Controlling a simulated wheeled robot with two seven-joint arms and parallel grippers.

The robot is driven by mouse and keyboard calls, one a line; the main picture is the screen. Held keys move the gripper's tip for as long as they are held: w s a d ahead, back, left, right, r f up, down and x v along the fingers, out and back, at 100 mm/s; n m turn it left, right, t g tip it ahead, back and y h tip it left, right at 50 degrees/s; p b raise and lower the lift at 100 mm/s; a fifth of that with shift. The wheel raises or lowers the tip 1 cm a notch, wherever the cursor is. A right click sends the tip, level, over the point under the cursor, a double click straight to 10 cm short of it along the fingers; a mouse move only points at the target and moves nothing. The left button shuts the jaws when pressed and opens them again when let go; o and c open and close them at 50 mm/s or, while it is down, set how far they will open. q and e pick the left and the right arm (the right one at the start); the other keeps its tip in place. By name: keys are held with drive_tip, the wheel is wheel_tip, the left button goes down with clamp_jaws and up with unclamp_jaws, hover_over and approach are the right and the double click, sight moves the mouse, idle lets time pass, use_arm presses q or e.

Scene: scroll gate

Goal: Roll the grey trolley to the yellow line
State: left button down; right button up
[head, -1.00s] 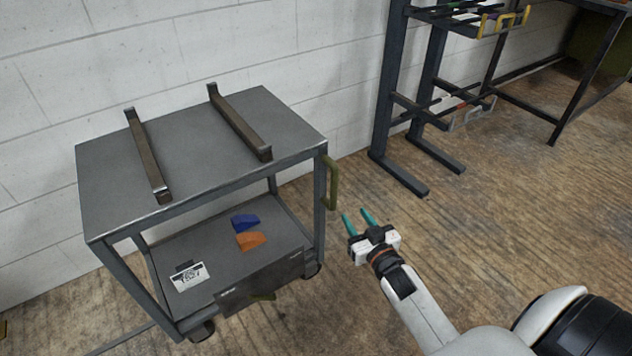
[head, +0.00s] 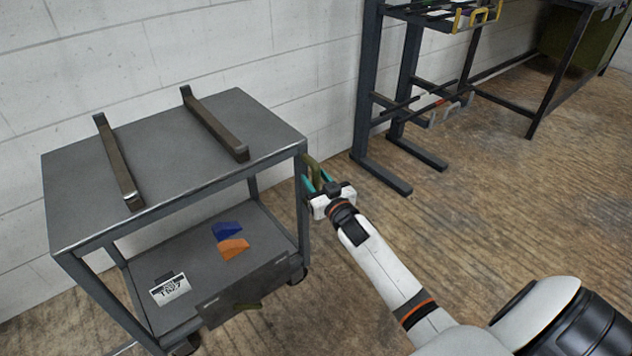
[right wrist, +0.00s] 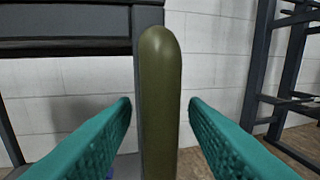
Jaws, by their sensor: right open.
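The grey trolley (head: 180,150) stands against the white wall at the left of the head view. It has two dark bars on its top and an olive handle (head: 313,172) on its right side. My right gripper (head: 317,183) is open at this handle. In the right wrist view the upright handle (right wrist: 160,100) stands between the two teal fingers (right wrist: 160,112), with gaps on both sides. The handle's lower part is hidden by the gripper in the head view. The yellow line and my left gripper are not in view.
A blue wedge (head: 227,230), an orange wedge (head: 233,249) and a label card (head: 170,289) are on the trolley's lower shelf. A dark rack (head: 369,90) stands to the right by the wall. A dark table (head: 548,80) is beyond it. Wooden floor (head: 480,220) is clear at the right.

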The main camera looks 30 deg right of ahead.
drive_tip(key=shift+w, duration=0.2)
clamp_jaws()
idle(0.3)
